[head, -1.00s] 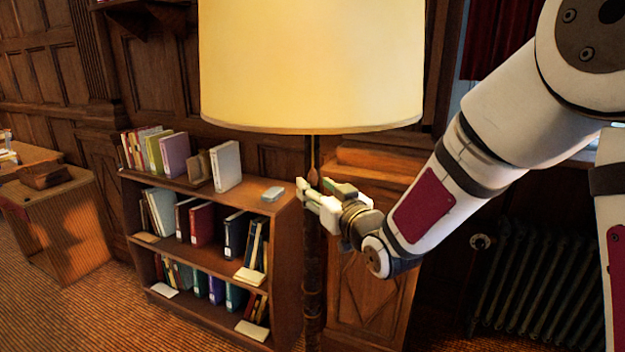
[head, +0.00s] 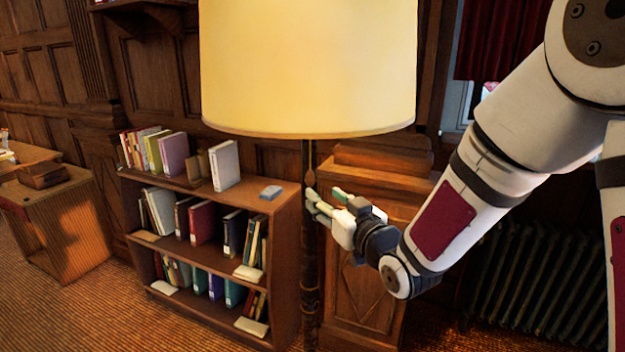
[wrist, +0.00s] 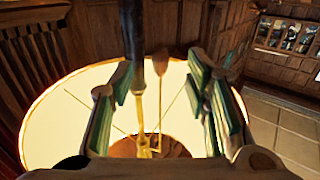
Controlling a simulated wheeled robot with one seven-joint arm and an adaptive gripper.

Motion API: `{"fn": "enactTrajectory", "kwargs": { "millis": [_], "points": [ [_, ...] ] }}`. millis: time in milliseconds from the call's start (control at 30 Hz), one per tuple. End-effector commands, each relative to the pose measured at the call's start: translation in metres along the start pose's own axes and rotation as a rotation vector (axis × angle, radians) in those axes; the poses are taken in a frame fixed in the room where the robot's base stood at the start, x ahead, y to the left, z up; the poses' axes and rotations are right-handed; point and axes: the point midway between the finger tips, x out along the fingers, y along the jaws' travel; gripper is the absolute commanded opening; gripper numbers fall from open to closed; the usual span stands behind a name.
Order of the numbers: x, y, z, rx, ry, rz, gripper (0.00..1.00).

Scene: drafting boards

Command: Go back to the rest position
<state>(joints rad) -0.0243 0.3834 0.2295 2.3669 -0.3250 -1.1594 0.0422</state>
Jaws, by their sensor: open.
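My gripper (head: 325,196) is open and empty beside the dark pole of a floor lamp, below its large cream shade (head: 308,70). A pull cord with a brown tassel (head: 310,160) hangs under the shade, just above the gripper's tips. In the wrist view the two green-padded fingers (wrist: 160,82) stand apart. The tassel (wrist: 160,62) and the dark pole (wrist: 133,35) appear between them in the picture, with the lit inside of the shade behind. I cannot tell how near the pole is to the fingers.
A wooden cabinet (head: 365,290) stands behind the gripper. A radiator (head: 535,285) is at right and a desk (head: 65,215) at far left.

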Motion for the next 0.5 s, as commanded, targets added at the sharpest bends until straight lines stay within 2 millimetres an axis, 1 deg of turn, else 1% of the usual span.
{"fn": "enactTrajectory", "kwargs": {
  "millis": [67, 167, 267, 367, 467, 500],
  "points": [
    [-0.002, 0.004, -0.003, -0.011, -0.018, 0.011, 0.43],
    [-0.009, 0.014, -0.009, -0.036, -0.080, 0.047, 0.43],
    [-0.026, 0.031, -0.016, -0.064, -0.180, 0.109, 0.43],
    [-0.051, 0.049, -0.023, -0.079, -0.290, 0.181, 0.43],
    [-0.083, 0.063, -0.028, -0.075, -0.401, 0.253, 0.43],
    [-0.097, 0.068, -0.031, -0.068, -0.442, 0.281, 0.43]
  ]
}}
